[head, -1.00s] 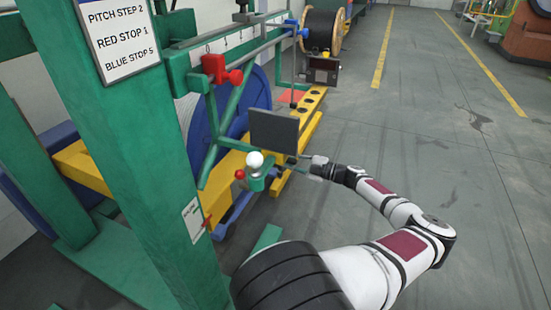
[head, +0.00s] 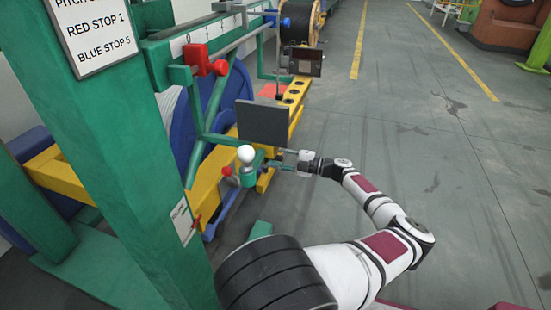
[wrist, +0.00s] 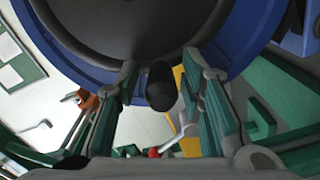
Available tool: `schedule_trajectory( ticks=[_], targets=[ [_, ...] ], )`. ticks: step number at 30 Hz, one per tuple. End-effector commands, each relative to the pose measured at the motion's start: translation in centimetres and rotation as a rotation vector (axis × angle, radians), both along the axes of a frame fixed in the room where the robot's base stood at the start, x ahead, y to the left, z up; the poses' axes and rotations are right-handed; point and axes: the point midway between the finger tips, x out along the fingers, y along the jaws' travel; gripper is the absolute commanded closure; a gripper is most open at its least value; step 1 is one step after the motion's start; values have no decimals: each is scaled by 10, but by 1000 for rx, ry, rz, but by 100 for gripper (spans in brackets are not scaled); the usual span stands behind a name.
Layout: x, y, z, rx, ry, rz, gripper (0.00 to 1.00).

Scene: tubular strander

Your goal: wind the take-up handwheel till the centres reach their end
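My gripper (head: 268,163) is beside the yellow base, just below the dark grey panel (head: 262,122) in the head view. In the wrist view my gripper (wrist: 160,72) is open. A black rounded knob (wrist: 160,85) shows between its fingers, with a gap on both sides. Behind it is a large dark disc (wrist: 115,28) within a blue rim (wrist: 68,48); I cannot tell whether this disc is the take-up handwheel. In the head view no handwheel shows clearly. A red stop (head: 205,62) and a blue stop (head: 285,22) sit along the rail; the centres are not identifiable.
A green post (head: 120,150) with a white sign (head: 95,35) stands close at left. A white ball knob (head: 246,154) and a red ball (head: 227,171) stand near my gripper. A blue reel (head: 185,125) is behind the frame.

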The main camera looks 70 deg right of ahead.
Motion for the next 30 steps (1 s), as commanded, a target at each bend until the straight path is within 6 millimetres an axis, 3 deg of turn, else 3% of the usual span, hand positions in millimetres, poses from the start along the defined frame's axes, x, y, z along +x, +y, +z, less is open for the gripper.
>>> schedule_trajectory(
  ticks=[11,24,30],
  targets=[
    [-5,1,0,0,0,3,61],
    [-85,-3,0,1,0,0,61],
    [-111,-3,0,1,0,2,61]
  ],
)
